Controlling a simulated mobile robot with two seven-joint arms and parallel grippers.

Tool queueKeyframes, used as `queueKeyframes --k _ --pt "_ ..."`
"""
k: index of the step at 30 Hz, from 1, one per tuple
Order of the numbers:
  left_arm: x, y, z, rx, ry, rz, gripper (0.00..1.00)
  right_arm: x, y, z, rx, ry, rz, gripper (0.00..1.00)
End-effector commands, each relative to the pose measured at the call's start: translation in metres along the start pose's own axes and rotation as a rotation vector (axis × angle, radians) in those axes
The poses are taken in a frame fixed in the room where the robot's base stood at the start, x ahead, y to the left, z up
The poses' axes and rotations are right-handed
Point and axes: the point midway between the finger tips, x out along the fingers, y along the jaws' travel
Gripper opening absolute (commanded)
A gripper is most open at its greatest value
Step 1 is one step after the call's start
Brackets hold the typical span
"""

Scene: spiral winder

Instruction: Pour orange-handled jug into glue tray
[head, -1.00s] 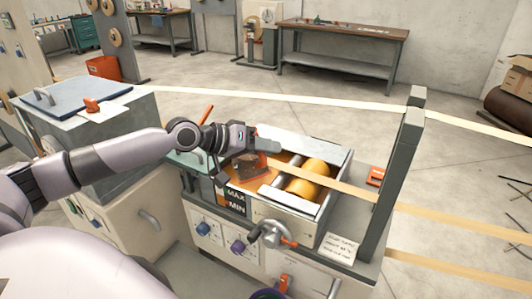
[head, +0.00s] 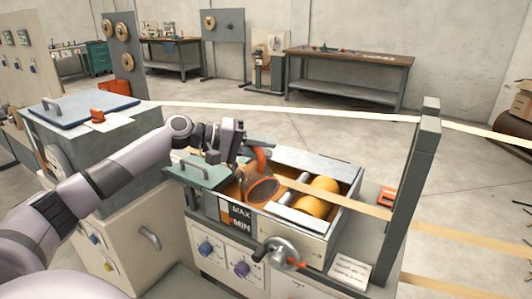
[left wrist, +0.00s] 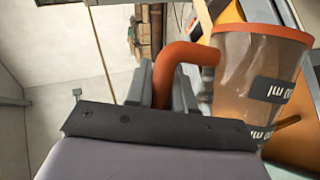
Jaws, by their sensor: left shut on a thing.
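My left gripper (head: 240,152) is shut on the orange handle of the jug; the handle also shows between the fingers in the left wrist view (left wrist: 185,58). The jug (head: 263,190) is a see-through cup with an orange rim and dark millilitre labels (left wrist: 272,89). It is held tilted over the left part of the glue tray (head: 342,210). The tray is an open metal box with a MAX/MIN window in front and orange glue and yellow rollers inside. I cannot tell how much the jug holds or whether liquid is flowing. My right gripper is not in view.
A green lid with a handle (head: 200,172) lies left of the tray. A hand crank (head: 280,253) sticks out in front. A tan strip (head: 345,202) runs over the rollers to the right, past a grey upright post (head: 415,175). A blue-topped cabinet (head: 80,103) stands left.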

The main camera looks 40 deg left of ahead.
Motion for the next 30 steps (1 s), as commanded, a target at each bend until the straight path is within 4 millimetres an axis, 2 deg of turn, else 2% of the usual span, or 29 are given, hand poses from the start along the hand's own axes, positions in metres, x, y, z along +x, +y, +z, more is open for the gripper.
queueKeyframes --k 15,30 --pt "-0.011 -0.006 -0.031 -0.233 -0.047 0.101 0.00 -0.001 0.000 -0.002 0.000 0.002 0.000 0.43" --pt "-0.013 -0.009 -0.037 -0.288 -0.061 0.122 0.00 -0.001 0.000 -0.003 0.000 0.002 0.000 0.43"
